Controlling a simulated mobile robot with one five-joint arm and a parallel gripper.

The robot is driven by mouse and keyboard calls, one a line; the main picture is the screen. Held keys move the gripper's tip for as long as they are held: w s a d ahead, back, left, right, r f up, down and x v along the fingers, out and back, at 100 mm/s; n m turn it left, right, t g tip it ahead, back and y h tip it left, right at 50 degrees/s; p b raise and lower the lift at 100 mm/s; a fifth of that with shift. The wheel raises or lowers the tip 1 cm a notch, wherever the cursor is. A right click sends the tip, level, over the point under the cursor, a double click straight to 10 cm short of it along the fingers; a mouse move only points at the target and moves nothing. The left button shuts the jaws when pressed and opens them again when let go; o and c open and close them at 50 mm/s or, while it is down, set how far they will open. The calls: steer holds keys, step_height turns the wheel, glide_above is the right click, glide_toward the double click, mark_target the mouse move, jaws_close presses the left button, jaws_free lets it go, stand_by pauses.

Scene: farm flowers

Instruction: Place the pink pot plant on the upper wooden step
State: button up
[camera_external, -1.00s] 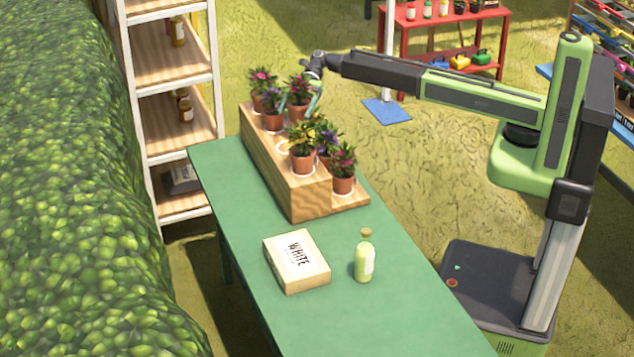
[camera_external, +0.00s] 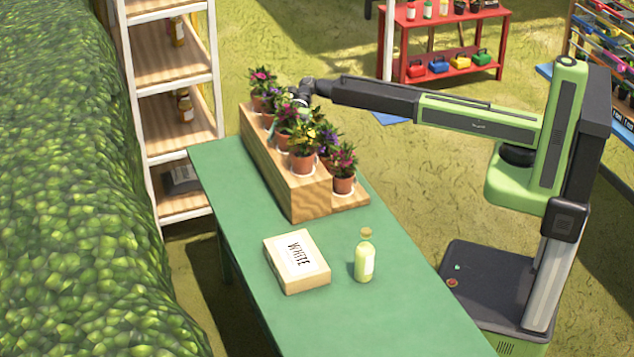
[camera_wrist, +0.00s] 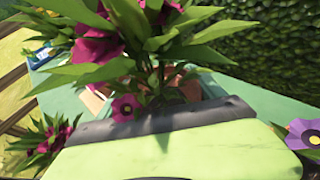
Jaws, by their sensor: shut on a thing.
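The pink pot plant (camera_external: 287,118) has dark pink flowers, green leaves and a terracotta pot. My gripper (camera_external: 297,106) is shut on it. Its pot is at the upper wooden step (camera_external: 302,194), behind the yellow-flowered pot; I cannot tell whether it touches the wood. In the wrist view, pink blooms (camera_wrist: 95,45) and leaves fill the top, above a green and black part of my gripper (camera_wrist: 165,130). Much of the held pot is hidden.
A yellow-flowered pot (camera_external: 303,160) stands on the upper step's near part. A pink-flowered pot (camera_external: 343,185) stands on the lower step, with a purple-flowered plant (camera_external: 327,142) beside it. More pots crowd the far end. A white-labelled box (camera_external: 297,262) and a bottle (camera_external: 364,258) stand nearer on the green table.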

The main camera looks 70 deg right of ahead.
steer(key=shift+f, duration=0.2)
steer(key=o, duration=1.9)
steer(key=shift+r, duration=0.1)
steer(key=shift+r, duration=0.15)
steer(key=p+v, duration=0.4)
steer(key=v, duration=0.8)
steer(key=shift+p, duration=0.3)
